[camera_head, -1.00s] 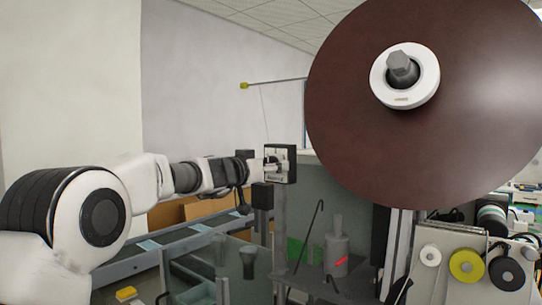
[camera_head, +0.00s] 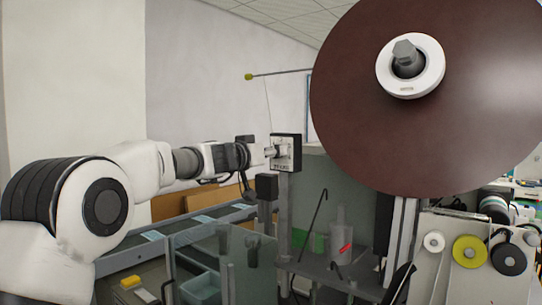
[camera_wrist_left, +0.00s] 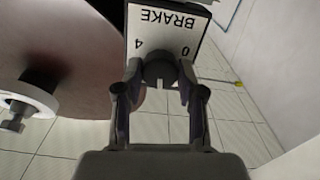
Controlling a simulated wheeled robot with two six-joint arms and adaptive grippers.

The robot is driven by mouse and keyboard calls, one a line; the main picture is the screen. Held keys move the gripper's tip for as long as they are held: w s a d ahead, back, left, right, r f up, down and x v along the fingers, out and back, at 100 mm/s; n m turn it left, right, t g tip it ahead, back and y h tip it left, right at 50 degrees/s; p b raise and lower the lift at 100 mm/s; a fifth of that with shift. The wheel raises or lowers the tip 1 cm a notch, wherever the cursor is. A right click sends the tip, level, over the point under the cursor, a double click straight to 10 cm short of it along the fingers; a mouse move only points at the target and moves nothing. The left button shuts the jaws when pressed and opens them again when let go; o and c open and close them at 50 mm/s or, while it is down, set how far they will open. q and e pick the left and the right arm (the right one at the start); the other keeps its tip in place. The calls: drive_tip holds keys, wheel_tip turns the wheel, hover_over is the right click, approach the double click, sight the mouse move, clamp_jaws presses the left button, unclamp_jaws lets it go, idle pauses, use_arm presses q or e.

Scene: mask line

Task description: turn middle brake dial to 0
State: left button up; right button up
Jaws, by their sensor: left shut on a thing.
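The brake dial box (camera_head: 287,153) is a small black-edged box with a pale face on a post in the head view. In the left wrist view its face (camera_wrist_left: 180,42) shows upside down with the word BRAKE and the marks 4 and 0. A dark round knob (camera_wrist_left: 160,70) sits at its middle. My left gripper (camera_wrist_left: 160,84) has its two fingers on either side of the knob and is shut on it. In the head view the left gripper (camera_head: 270,152) reaches the box from the left. The knob's exact setting is hard to read. My right gripper is not in view.
A large dark red reel (camera_head: 430,140) with a white hub fills the upper right, close to the dial box. A thin rod with a yellow tip (camera_head: 249,77) is above. A panel with several rollers (camera_head: 470,250) stands lower right.

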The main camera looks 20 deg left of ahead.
use_arm(q)
drive_tip(key=shift+w+r+n+b, duration=0.15)
drive_tip(key=shift+n+b, duration=0.5)
drive_tip(key=shift+n, duration=4.95)
drive_tip(key=shift+r+n+b, duration=0.15)
drive_tip(key=shift+n+b, duration=0.5)
drive_tip(key=shift+n, duration=4.95)
